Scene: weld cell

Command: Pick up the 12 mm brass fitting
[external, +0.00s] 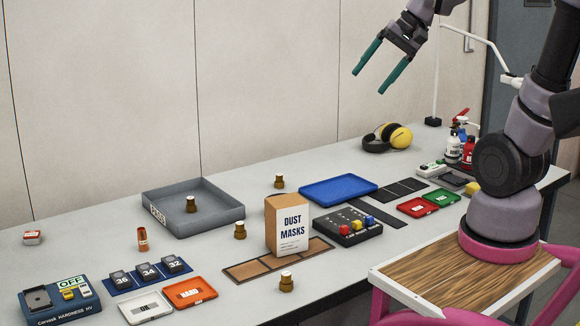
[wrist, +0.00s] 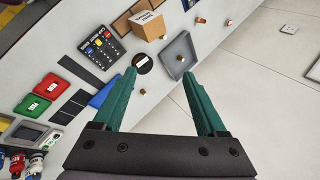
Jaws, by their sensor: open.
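In the wrist view, one fitting (wrist: 142,92) shows between my green fingers (wrist: 160,74), and another (wrist: 180,58) shows in the tray beyond the fingertips.
The dust mask box (external: 287,225) stands mid-bench beside a button panel (external: 347,226). A blue tray (external: 338,189) and yellow earmuffs (external: 389,137) lie toward the back. A copper-coloured cylinder (external: 143,238), an orange tray (external: 189,292) and a hardness tester (external: 58,301) are at left. Spray bottles stand at right.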

